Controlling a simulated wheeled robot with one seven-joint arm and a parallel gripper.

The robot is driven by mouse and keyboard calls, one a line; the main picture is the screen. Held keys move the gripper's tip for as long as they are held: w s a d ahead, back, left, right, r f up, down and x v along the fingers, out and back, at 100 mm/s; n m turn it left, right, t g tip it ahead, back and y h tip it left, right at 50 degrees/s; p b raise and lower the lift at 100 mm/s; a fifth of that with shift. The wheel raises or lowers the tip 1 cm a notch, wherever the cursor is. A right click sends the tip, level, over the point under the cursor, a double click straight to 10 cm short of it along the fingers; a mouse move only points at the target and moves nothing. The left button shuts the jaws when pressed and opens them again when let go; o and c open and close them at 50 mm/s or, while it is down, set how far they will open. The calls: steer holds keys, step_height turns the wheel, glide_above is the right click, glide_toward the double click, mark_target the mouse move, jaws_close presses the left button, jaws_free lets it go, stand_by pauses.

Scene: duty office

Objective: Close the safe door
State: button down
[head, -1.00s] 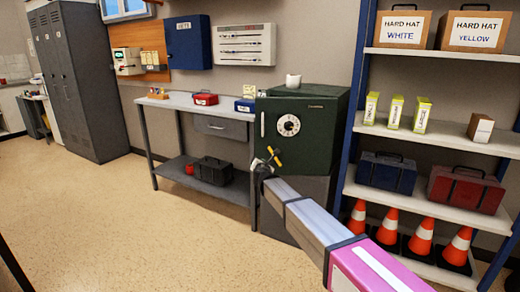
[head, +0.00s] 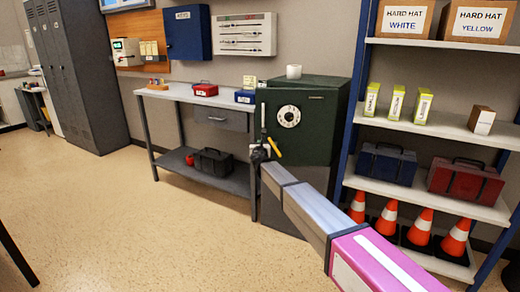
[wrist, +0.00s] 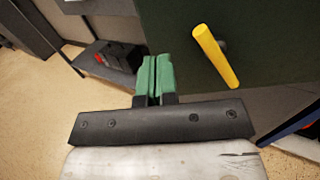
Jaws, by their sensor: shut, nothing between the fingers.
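The dark green safe (head: 318,118) stands on a grey base, with a white dial (head: 289,116) and a pale upright bar on its front. A yellow handle (head: 274,147) sits low on the front; in the wrist view the yellow handle (wrist: 215,56) slants on a dark hub against the green surface. I cannot tell how far the door stands from the frame. My gripper (head: 262,148) is just left of the yellow handle in the head view. In the wrist view my gripper (wrist: 155,72) has its green fingers together, empty, apart from the handle.
A workbench (head: 180,92) with boxes on it stands left of the safe. A shelf unit (head: 430,123) with toolboxes and traffic cones stands close on the right. A white mug (head: 293,71) sits on the safe. The floor at left is clear.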

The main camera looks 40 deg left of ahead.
mark_target(260, 137)
steer(key=x, duration=0.7)
steer(key=shift+w+a, duration=0.1)
steer(key=shift+w, duration=0.05)
